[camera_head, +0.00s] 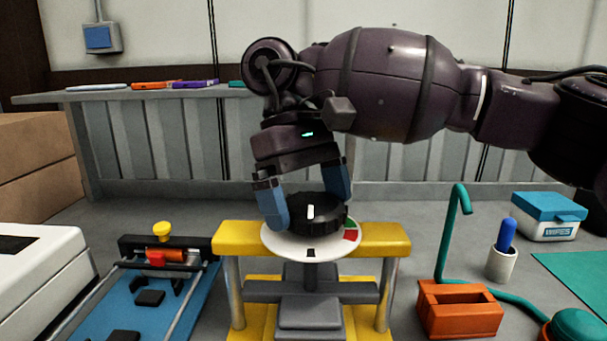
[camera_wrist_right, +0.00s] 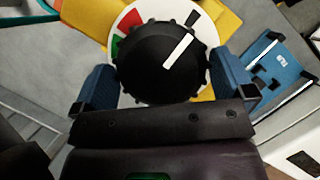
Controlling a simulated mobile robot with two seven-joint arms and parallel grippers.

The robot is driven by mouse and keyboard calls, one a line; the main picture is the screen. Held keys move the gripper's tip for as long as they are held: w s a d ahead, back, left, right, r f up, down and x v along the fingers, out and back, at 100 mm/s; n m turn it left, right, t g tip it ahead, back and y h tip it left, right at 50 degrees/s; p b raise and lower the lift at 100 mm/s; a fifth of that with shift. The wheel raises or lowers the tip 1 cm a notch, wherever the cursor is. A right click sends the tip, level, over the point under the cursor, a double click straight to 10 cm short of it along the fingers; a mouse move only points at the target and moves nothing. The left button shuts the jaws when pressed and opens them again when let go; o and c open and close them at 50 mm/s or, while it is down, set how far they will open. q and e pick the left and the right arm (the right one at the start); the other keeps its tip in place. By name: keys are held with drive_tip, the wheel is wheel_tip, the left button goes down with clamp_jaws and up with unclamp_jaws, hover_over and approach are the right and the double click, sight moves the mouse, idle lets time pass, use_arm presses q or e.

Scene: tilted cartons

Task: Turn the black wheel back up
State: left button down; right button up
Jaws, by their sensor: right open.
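The black wheel (camera_head: 312,208) has a ribbed rim and a white pointer line. It sits on a white round dial (camera_head: 285,243) with a red and a green patch and a black mark, on a yellow stand (camera_head: 385,238). My right gripper (camera_head: 310,205) is open, with its blue fingers on either side of the wheel. In the right wrist view the wheel (camera_wrist_right: 158,65) lies between the fingers, its pointer toward the upper right, near the black mark but not in line with it. Whether the fingers touch the rim is unclear. My left gripper is not in view.
Left of the stand is a blue fixture (camera_head: 120,300) with rails and a yellow knob. To the right are an orange block (camera_head: 460,312), a teal hooked rod (camera_head: 447,240), a white cup (camera_head: 501,263) with a blue pen, and a wipes box (camera_head: 546,220).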

drive_tip(key=p+v, duration=0.2)
drive_tip(key=v, duration=0.7)
drive_tip(key=shift+s+r, duration=0.1)
drive_tip(key=shift+s, duration=0.1)
drive_tip(key=shift+v, duration=0.85)
drive_tip(key=shift+w, duration=0.15)
